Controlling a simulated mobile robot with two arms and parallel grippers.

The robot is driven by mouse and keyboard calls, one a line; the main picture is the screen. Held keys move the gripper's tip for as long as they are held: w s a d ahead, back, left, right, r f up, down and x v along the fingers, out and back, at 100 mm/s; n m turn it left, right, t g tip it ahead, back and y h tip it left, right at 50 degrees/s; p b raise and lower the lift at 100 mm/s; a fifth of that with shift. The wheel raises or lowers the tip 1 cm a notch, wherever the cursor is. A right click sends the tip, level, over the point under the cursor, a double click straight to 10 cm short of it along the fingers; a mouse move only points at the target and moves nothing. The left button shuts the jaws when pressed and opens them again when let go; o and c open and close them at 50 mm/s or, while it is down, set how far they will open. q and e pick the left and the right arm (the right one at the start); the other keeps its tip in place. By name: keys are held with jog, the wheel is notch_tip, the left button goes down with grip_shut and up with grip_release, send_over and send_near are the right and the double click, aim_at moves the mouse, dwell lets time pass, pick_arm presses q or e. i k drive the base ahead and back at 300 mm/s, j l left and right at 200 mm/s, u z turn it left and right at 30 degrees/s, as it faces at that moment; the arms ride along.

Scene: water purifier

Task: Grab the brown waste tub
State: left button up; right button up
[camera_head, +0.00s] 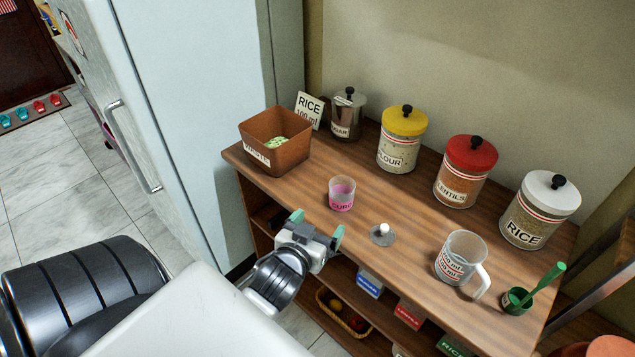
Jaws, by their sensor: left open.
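The brown waste tub (262,147) is a square, open-topped box with a label on its front. It stands at the far left end of the wooden counter and holds some pale green bits. My left gripper (318,224) is open and empty at the counter's front edge. Its two green-tipped fingers are apart, to the right of the tub and nearer to me, and do not touch it. My right gripper is not in view.
A cup of pink stuff (342,194) stands just beyond my left gripper, with a small knobbed lid (383,235) to its right. A measuring jug (460,262), a green scoop cup (517,299) and several canisters (401,141) fill the right and back. A fridge (185,110) stands left.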

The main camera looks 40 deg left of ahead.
aim_at(276, 139)
jog(key=u, duration=1.5)
